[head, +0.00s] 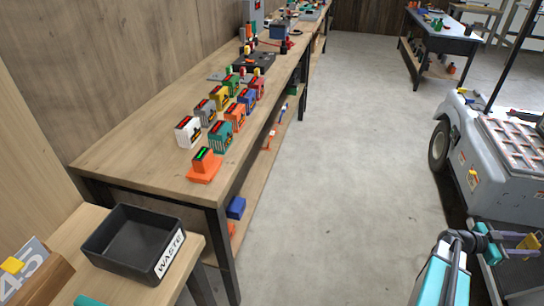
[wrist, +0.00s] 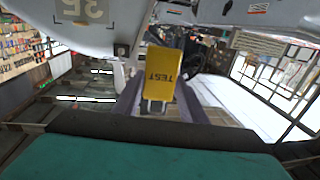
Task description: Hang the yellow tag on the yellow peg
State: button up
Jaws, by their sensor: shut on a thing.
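My gripper (head: 522,240) is at the lower right in the head view, beside the pale cart (head: 512,190). It is shut on the yellow tag (head: 530,241). In the wrist view the yellow tag (wrist: 165,78) stands out between the two purple-grey fingers (wrist: 160,105), with the word TEST on it turned around. Its lower end is between the fingers. I cannot pick out the yellow peg for certain in either view.
The cart's pale body (wrist: 65,28) fills the upper left of the wrist view, close to the tag. A long wooden bench (head: 135,150) with several coloured boxes runs along the wall. A black WASTE bin (head: 130,240) stands at front left. The grey floor (head: 345,150) between is clear.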

jog(key=w+a+r+n+t, duration=0.2)
jog(key=w+a+r+t, duration=0.15)
jog(key=w+a, duration=0.85)
jog(key=w+a+r+n+t, duration=0.3)
jog(key=w+a, duration=0.5)
jog(key=a, duration=0.8)
jog(key=w+a+r+n+t+y, duration=0.1)
jog(key=a+n+t+y, duration=0.1)
jog(key=a, duration=1.4)
jog(key=w+a+r+n+t+y, duration=0.1)
jog(key=a+t, duration=0.3)
jog(key=a, duration=1.3)
jog(key=shift+w+a+r+n+t+y, duration=0.3)
jog(key=shift+w+r+n+t+y, duration=0.1)
jog(key=shift+w+n, duration=0.15)
jog(key=shift+s, duration=0.1)
